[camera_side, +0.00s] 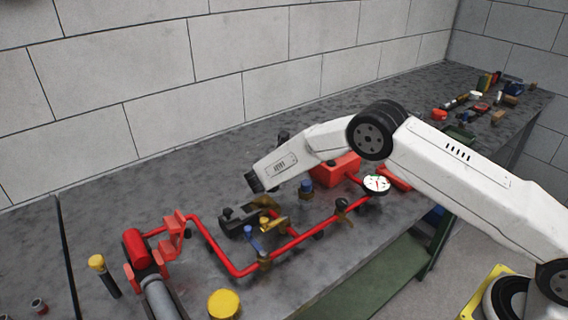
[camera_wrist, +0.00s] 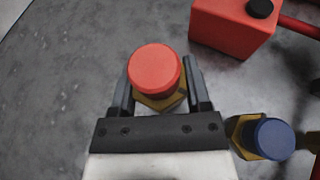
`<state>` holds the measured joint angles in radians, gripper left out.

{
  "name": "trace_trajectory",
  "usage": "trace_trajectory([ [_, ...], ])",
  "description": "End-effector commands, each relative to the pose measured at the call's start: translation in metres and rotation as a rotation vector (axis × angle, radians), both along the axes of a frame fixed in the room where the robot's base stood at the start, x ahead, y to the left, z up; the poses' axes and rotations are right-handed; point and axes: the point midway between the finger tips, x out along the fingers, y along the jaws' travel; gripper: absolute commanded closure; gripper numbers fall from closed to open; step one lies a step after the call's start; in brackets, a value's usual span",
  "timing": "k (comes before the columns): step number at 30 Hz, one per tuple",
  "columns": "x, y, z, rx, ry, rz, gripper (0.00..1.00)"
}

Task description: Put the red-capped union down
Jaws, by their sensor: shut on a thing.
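The red-capped union (camera_wrist: 154,72) has a round red cap over a brass-coloured hex body. In the wrist view it sits between the two dark fingers of my gripper (camera_wrist: 160,84), which are closed on its sides. The cap faces the wrist camera. The underside of the union is hidden, so I cannot tell whether it touches the bench. I cannot make out the red-capped union in the side view.
A blue-capped union (camera_wrist: 272,138) stands to the right of my gripper, and a red box (camera_wrist: 230,28) with a black cap is at upper right. Red pipework (camera_side: 205,243) and a gauge (camera_side: 376,184) occupy the grey bench. Bare bench shows left in the wrist view.

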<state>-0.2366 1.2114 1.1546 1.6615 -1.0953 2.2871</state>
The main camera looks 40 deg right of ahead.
Motion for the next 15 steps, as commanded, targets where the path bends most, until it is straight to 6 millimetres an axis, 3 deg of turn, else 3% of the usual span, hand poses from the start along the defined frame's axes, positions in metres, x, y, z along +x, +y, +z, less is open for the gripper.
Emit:
trace_trajectory([
  [8,0.005,0.000,-0.004,-0.001,-0.004,0.000,1.00],
  [15,0.004,0.000,-0.028,-0.001,-0.003,-0.001,1.00],
])
